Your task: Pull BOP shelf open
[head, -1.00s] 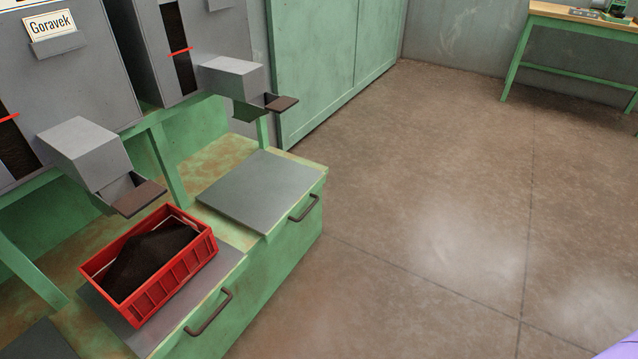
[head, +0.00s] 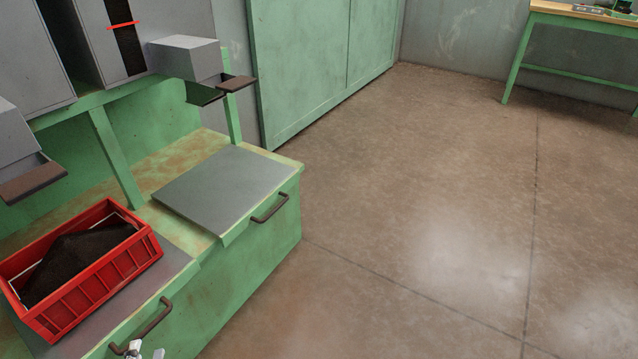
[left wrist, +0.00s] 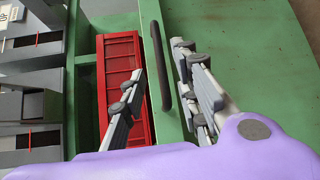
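A grey pull-out shelf (head: 178,262) with a green front carries a red bin (head: 92,283) of dark material. Its dark bar handle (head: 153,318) is on the front. My left gripper (head: 138,351) shows only as fingertips at the bottom edge, by the near end of this handle. In the left wrist view the gripper (left wrist: 160,68) is open, with its fingers on either side of the handle (left wrist: 161,60); I see no firm contact. The red bin (left wrist: 121,72) lies beyond the left finger. No BOP label is readable. My right gripper is not in view.
A second grey shelf (head: 222,190) with its own handle (head: 270,208) sits farther along the green bench. Grey boxes with spouts (head: 185,57) hang above. The concrete floor (head: 420,220) to the right is clear. A green table (head: 575,25) stands far back.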

